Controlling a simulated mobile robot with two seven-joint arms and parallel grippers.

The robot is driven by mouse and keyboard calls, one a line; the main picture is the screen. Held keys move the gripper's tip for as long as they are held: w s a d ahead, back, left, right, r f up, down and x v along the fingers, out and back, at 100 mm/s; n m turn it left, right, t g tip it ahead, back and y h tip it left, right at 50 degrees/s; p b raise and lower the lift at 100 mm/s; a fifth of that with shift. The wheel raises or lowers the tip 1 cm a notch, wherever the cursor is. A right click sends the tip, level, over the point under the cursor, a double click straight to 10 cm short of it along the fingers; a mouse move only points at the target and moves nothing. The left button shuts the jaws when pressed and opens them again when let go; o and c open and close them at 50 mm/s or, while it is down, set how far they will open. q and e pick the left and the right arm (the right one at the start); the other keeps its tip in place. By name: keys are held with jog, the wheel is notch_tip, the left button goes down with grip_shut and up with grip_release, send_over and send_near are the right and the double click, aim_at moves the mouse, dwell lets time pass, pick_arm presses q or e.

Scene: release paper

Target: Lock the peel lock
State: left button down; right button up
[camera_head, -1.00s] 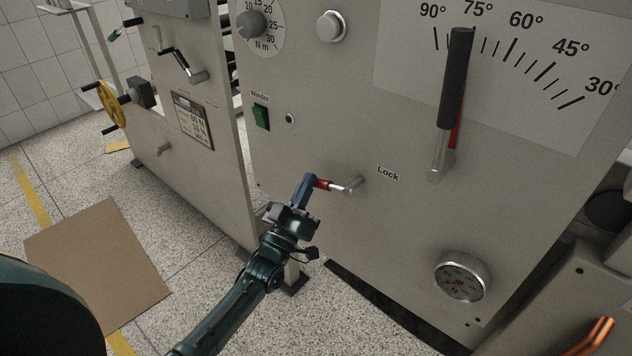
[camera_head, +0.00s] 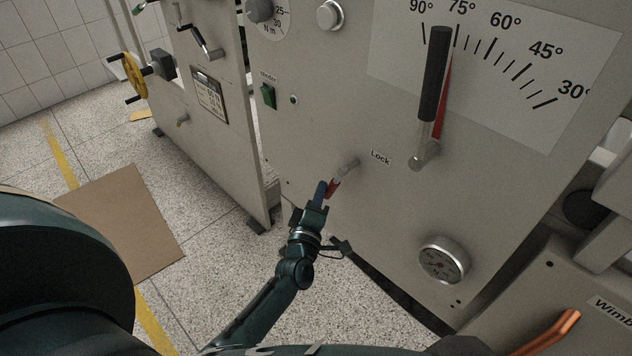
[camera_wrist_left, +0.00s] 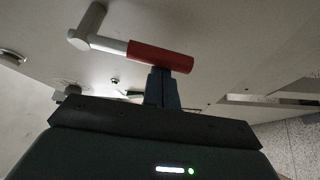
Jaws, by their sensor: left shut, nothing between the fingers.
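The peel lock is a small crank with a metal arm (camera_head: 347,167) and a red grip (camera_head: 333,187), left of the "Lock" label (camera_head: 380,158) on the grey machine panel. The grip points down and left from its pivot. My left gripper (camera_head: 319,192) is shut and empty, with its fingertips right at the red grip. The wrist view shows the red grip (camera_wrist_left: 160,57) across the tips of the shut fingers (camera_wrist_left: 160,88); I cannot tell whether they touch. My right gripper is not in view.
A black-handled lever (camera_head: 433,75) with a red pointer stands over an angle scale. A round gauge (camera_head: 443,260) sits at lower right of the panel. A yellow handwheel (camera_head: 132,78) is far left. A brown board (camera_head: 120,222) lies on the floor.

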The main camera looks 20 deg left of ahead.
pick_arm(q)
jog(key=shift+s+d+f+n, duration=0.1)
jog(key=shift+d+f+n, duration=0.05)
jog(key=shift+d, duration=0.25)
jog(key=shift+s+d+f+n, duration=0.1)
jog(key=shift+d+f+n, duration=0.05)
jog(key=shift+d, duration=0.25)
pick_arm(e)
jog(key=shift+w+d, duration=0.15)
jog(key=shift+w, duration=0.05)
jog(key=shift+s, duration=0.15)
